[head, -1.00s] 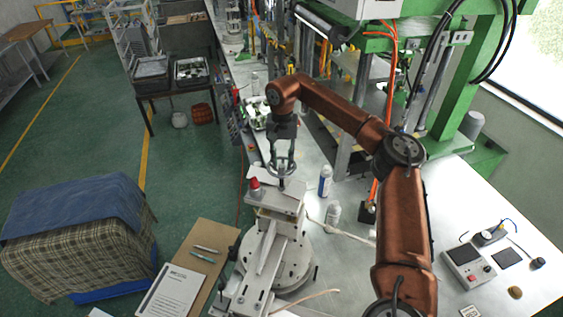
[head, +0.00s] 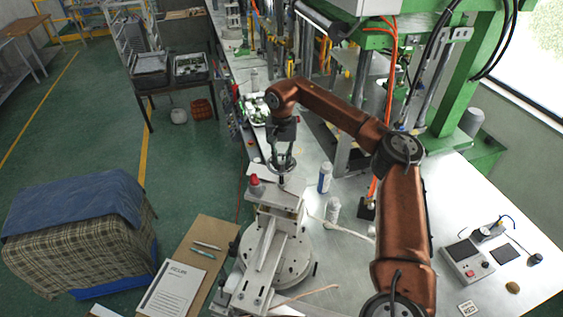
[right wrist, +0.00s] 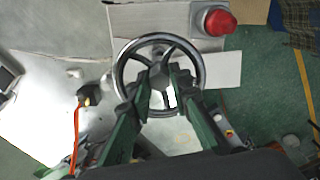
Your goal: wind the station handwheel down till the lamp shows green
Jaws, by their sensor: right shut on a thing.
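The station lamp, a red dome (head: 255,180), sits on the light metal head of the wax station (head: 273,203). It also shows red at the upper right of the right wrist view (right wrist: 219,22). The handwheel, a dark ring with spokes (right wrist: 120,67), lies just beside the lamp. My right gripper (right wrist: 161,84) reaches over the wheel from above, its two fingers shut on the spokes and hub area inside the rim. In the head view my right gripper (head: 284,160) stands upright over the station, and the wheel is small and partly hidden. My left gripper is not in view.
A clipboard (head: 177,289) and pens lie at front left. The green press frame (head: 460,80) rises behind my right arm. A small control box (head: 467,262) stands at far right.

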